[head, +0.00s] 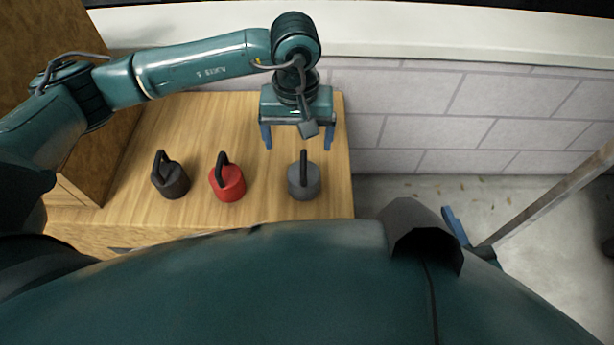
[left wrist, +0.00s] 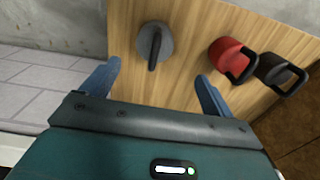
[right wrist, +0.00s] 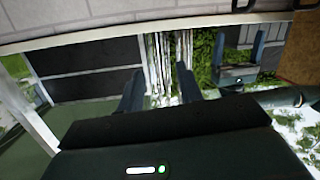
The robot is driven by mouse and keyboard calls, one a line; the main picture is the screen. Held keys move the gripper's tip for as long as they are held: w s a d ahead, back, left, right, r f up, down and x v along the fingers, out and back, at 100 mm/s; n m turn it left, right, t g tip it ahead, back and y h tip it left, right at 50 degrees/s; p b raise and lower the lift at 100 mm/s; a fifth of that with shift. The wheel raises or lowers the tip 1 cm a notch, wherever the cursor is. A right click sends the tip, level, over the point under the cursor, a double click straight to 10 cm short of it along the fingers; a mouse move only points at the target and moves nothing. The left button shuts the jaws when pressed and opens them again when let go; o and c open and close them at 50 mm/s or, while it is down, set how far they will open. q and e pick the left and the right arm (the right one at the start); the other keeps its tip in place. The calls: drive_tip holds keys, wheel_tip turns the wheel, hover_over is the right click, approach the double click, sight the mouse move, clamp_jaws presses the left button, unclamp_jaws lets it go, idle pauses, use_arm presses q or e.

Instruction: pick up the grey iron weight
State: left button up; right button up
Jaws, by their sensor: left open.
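The grey iron weight (head: 304,182), with a dark looped handle, stands upright on the wooden top (head: 190,125) near its right end. It also shows in the left wrist view (left wrist: 154,42), beyond and between the fingertips. My left gripper (head: 297,140) is open and empty, its blue fingers pointing at the weight from the back, a short way off and not touching. In the left wrist view the gripper (left wrist: 158,72) has its fingers wide apart. My right gripper (right wrist: 160,75) is open and empty, away from the weights; only a blue finger shows in the head view.
A red weight (head: 228,184) and a black weight (head: 171,181) stand in a row left of the grey one. A brown wooden panel (head: 60,40) rises at the left. A block wall (head: 430,105) runs behind. The wooden top ends just right of the grey weight.

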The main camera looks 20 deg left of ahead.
use_arm(q)
drive_tip(key=f, duration=0.3)
drive_tip(key=f+b, duration=0.1)
drive_tip(key=f, duration=0.2)
drive_tip(key=shift+s+d+f, duration=0.1)
drive_tip(key=shift+s+d, duration=0.05)
drive_tip(key=shift+s, duration=0.05)
drive_tip(key=f, duration=0.1)
drive_tip(key=f+b, duration=0.1)
drive_tip(key=f, duration=0.2)
drive_tip(key=shift+w+d+f, duration=0.3)
drive_tip(key=shift+f, duration=0.05)
drive_tip(key=shift+f+b, duration=0.35)
drive_tip(key=shift+f, duration=0.25)
use_arm(e)
drive_tip(key=shift+a+r+n+t+y, duration=0.15)
drive_tip(key=shift+a+n+t+y, duration=0.3)
drive_tip(key=shift+n+t+y, duration=0.3)
use_arm(q)
clamp_jaws()
drive_tip(key=shift+w+r, duration=0.15)
drive_tip(key=shift+r, duration=0.05)
